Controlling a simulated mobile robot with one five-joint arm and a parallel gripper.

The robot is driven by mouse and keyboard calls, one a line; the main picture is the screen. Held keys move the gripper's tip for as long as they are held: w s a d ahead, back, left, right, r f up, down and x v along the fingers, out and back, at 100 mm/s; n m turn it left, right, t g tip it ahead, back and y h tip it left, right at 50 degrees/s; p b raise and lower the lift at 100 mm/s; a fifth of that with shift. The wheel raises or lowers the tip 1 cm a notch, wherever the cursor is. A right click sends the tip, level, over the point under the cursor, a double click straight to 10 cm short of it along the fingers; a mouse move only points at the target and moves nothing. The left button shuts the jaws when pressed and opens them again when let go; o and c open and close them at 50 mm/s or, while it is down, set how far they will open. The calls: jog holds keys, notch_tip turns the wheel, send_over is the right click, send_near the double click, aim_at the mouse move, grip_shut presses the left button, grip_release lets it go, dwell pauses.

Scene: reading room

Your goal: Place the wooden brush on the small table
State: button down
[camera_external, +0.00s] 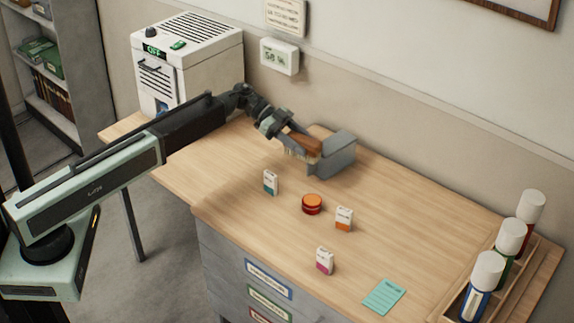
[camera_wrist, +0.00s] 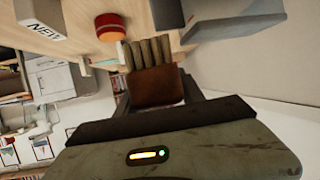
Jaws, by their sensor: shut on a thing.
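The wooden brush (camera_external: 304,143) has a brown body and pale bristles. My gripper (camera_external: 289,143) is shut on it at the back of the wooden desk, close beside a grey open box (camera_external: 340,158). In the wrist view the brush (camera_wrist: 158,86) sits between the jaws with its bristles pointing away from my wrist. The arm hides part of the brush, and I cannot tell whether it touches the box. A lighter wooden tabletop (camera_external: 172,176) with a thin leg adjoins the desk on the left; it looks like the small table, and a white machine stands at its back.
The white machine (camera_external: 185,62) is behind my arm. On the desk are an orange round tin (camera_external: 312,204), several small boxes including a teal-labelled one (camera_external: 270,182), a teal note (camera_external: 384,297) and a rack of white-capped bottles (camera_external: 512,236). The front of the left tabletop looks clear.

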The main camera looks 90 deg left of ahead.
jog(key=s+a+f+n+t+y+b, duration=0.1)
jog(key=s+a+f+b, duration=0.25)
jog(key=s, duration=0.65)
jog(key=s+a+f+n+y+b, duration=0.15)
jog(key=s+a, duration=0.35)
jog(key=s, duration=0.6)
jog(key=s+a+f+t+y+b, duration=0.1)
jog(key=s+a+f+b, duration=0.25)
jog(key=s, duration=0.65)
jog(key=shift+h, duration=0.45)
jog(key=f+b, duration=0.6)
jog(key=f, duration=0.1)
jog(key=shift+s+a, duration=0.1)
jog(key=shift+a, duration=0.1)
jog(key=shift+f+b, duration=0.6)
jog(key=shift+b, duration=0.1)
jog(key=c, duration=0.6)
grip_release()
jog(key=shift+c, duration=0.2)
jog(key=p+v, duration=0.1)
jog(key=v, duration=0.2)
jog(key=p+v, duration=0.2)
jog(key=v, duration=0.1)
jog(key=shift+s+a+r, duration=0.15)
jog(key=shift+s+r, duration=0.1)
jog(key=shift+r, duration=0.15)
jog(key=shift+s+a, duration=0.15)
jog(key=shift+s, duration=0.35)
